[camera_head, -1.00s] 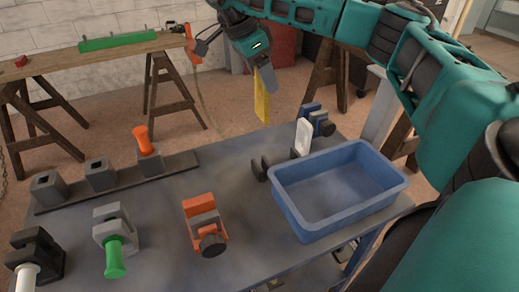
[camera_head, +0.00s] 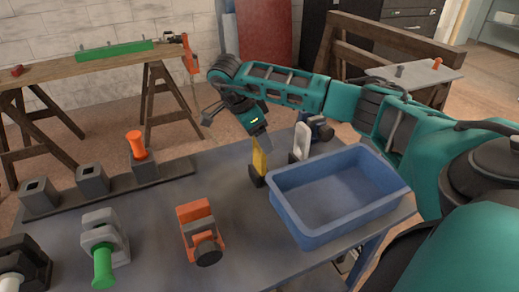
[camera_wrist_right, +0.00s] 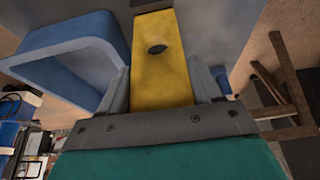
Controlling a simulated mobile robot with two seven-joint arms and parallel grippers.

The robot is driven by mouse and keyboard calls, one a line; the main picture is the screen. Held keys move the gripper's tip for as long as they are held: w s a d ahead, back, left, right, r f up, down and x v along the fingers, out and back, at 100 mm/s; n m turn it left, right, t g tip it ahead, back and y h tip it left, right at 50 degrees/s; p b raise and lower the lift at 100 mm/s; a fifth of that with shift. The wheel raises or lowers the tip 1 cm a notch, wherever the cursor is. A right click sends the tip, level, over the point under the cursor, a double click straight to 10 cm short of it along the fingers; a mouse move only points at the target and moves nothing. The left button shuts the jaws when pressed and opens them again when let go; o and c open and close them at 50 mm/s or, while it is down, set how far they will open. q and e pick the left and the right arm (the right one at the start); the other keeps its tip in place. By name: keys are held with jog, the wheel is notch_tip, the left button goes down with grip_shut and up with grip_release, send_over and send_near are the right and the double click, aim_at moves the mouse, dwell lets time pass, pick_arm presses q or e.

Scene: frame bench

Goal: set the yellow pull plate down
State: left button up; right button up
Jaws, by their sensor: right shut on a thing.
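The yellow pull plate (camera_head: 260,159) hangs upright from my right gripper (camera_head: 262,143), over the far part of the grey bench. My right gripper is shut on its upper part. The plate's lower end is at a small dark holder (camera_head: 256,180); whether it sits between the holder's sides or just in front or behind, I cannot tell. In the right wrist view the plate (camera_wrist_right: 160,62) lies between the two fingers, with a dark hole in it, and its far end meets a dark piece. My left gripper is not in view.
A blue tray (camera_head: 312,238) stands close to the right of the plate. An orange clamp (camera_head: 203,230), a green-handled clamp (camera_head: 104,265) and a grey socket rail (camera_head: 180,169) are to the left.

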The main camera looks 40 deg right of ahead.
aim_at(257, 144)
jog(key=shift+f, duration=1.9)
jog(key=o, duration=1.4)
jog(key=shift+f, duration=0.15)
jog(key=p+v, duration=0.1)
jog(key=v, duration=1.1)
jog(key=shift+r, duration=0.25)
